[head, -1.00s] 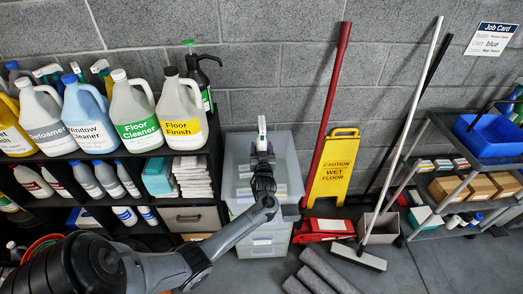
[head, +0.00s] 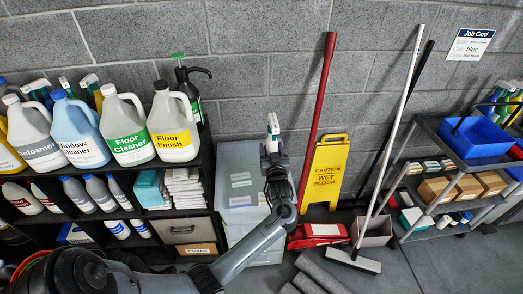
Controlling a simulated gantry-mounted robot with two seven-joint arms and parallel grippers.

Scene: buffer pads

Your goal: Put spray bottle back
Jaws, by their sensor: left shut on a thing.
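A spray bottle (head: 273,125) with a white and green top stands up from my left gripper (head: 273,158). The gripper is shut on it, and the fingers and arm hide the lower part of the bottle. In the picture, they are in front of the right side of the clear plastic bins, with the grey wall behind. Other spray bottles stand behind the jugs on the black shelf (head: 205,165) at left. More spray bottles (head: 497,98) are at the top right of the grey cart (head: 445,158). My right gripper is not in view.
Large jugs, such as Floor Finish (head: 174,130), line the shelf top. Clear stacked bins (head: 235,165) stand beside it. A red handle (head: 318,110), yellow wet-floor sign (head: 327,170) and white-handled broom (head: 395,130) lean at the wall. A blue bin (head: 480,138) sits on the cart.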

